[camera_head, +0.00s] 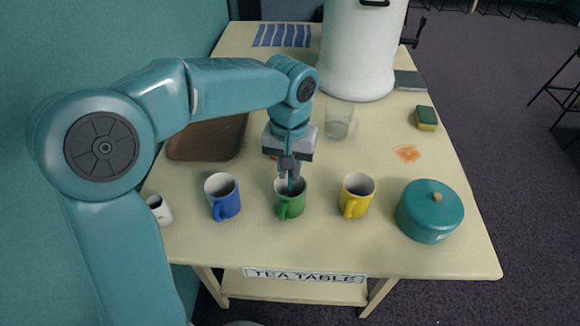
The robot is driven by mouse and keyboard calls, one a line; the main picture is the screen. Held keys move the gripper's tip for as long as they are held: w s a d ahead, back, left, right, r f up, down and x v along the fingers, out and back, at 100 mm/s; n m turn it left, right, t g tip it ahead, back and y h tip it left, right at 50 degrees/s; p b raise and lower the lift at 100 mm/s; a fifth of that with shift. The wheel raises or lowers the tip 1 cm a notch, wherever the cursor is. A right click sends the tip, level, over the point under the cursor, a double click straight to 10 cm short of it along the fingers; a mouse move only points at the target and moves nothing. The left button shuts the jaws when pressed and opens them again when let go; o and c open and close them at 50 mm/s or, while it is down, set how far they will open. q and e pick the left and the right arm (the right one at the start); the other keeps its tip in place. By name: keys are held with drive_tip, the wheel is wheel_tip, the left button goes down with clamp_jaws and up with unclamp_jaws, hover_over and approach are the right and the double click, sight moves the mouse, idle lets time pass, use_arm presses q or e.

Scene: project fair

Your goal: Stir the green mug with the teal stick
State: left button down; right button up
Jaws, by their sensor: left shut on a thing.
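The green mug (291,205) stands upright near the front middle of the table, its handle toward the front. My left gripper (289,172) is right above the mug, pointing down, and is shut on the teal stick (291,186). The stick hangs down into the mug's mouth; its lower end is hidden inside the mug. I cannot tell if the stick touches the mug's wall. My right gripper is not in view.
A blue mug (223,196) stands left of the green mug and a yellow mug (356,196) right of it. A teal lidded pot (429,211) stands at the right. Behind are a clear glass (338,121), a brown tray (208,152), a white urn (358,60) and a sponge (426,118).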

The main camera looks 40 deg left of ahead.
use_arm(q)
wheel_tip(320, 180, up, 2)
drive_tip(key=shift+w+p, duration=0.1)
drive_tip(key=shift+p, duration=0.55)
wheel_tip(320, 180, up, 2)
drive_tip(key=shift+r+p, duration=0.2)
drive_tip(key=shift+p, duration=0.75)
wheel_tip(320, 180, up, 2)
drive_tip(key=shift+r+p, duration=0.1)
drive_tip(key=shift+p, duration=0.85)
drive_tip(key=shift+r+p, duration=0.6)
drive_tip(key=shift+r, duration=0.1)
wheel_tip(320, 180, up, 5)
drive_tip(key=p, duration=0.4)
drive_tip(key=shift+r+p, duration=0.1)
drive_tip(key=shift+p, duration=0.2)
drive_tip(key=shift+f, duration=0.2)
